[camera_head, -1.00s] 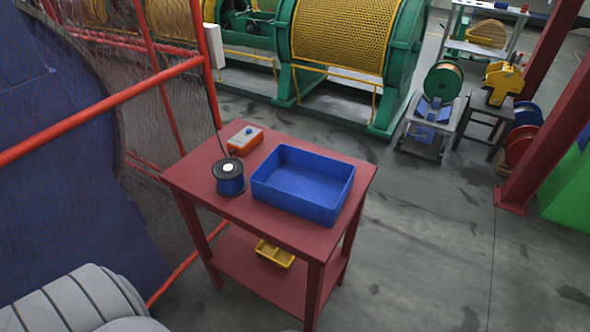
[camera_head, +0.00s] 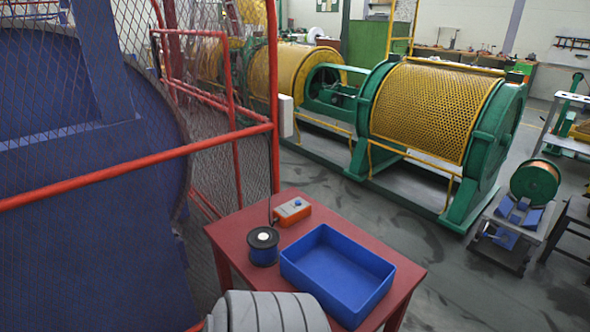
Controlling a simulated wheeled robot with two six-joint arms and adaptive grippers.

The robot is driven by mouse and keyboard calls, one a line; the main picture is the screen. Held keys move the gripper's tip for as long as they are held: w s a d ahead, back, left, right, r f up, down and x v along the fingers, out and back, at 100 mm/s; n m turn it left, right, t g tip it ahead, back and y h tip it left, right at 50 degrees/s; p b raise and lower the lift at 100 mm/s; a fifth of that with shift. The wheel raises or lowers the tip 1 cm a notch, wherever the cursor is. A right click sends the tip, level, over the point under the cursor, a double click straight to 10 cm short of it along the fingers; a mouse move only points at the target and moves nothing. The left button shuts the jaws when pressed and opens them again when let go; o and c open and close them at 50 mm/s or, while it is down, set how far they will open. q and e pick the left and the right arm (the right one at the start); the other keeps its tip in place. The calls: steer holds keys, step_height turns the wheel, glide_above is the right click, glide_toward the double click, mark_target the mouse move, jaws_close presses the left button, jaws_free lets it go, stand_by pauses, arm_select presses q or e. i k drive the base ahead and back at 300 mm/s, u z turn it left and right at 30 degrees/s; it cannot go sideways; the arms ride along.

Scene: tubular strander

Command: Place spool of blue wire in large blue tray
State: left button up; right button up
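The spool of blue wire (camera_head: 263,247) stands upright on the red table (camera_head: 234,236), with black flanges and a pale centre on top. The large blue tray (camera_head: 338,272) sits on the same table, just right of the spool, and looks empty. The spool is outside the tray, close to its left wall. A grey ribbed part of my own arm (camera_head: 268,312) shows at the bottom edge, in front of the table. Neither gripper's fingers are in view.
An orange control box (camera_head: 292,211) with a blue button sits behind the spool, with a cable rising from it. A red-framed mesh fence (camera_head: 120,178) stands left of the table. A green and yellow machine (camera_head: 425,115) is behind. Open floor lies right of the table.

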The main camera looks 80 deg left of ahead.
mark_target(334, 279)
steer(key=i, duration=2.2)
steer(key=u, duration=3.35)
